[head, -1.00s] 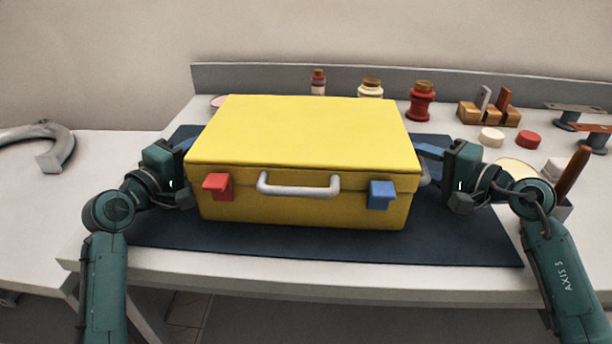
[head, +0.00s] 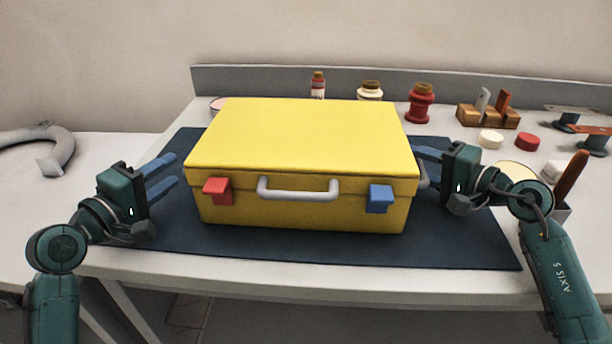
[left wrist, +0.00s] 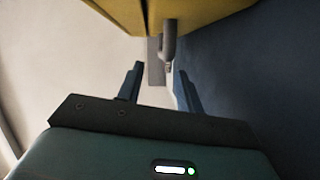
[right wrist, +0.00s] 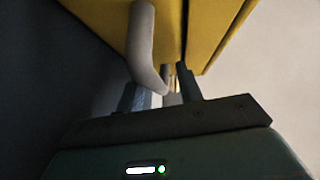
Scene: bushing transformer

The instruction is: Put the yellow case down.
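The yellow case (head: 305,135) rests upright and closed on the dark blue mat (head: 270,250). Its front has a grey handle (head: 300,194), a red latch (head: 217,190) and a blue latch (head: 380,198). My left gripper (head: 172,172) is open and empty, apart from the case's left side. A grey side handle (left wrist: 169,45) shows ahead of its fingers in the left wrist view. My right gripper (head: 422,160) is at the case's right side. Its fingers look spread beside the right side handle (right wrist: 142,45); whether they touch it is unclear.
Behind the case stand a small bottle (head: 318,85), a cream jar (head: 370,90) and a red jar (head: 420,103). A wooden block holder (head: 488,115) and round lids are at the back right. A grey curved object (head: 40,148) lies on the left table. The mat's front is clear.

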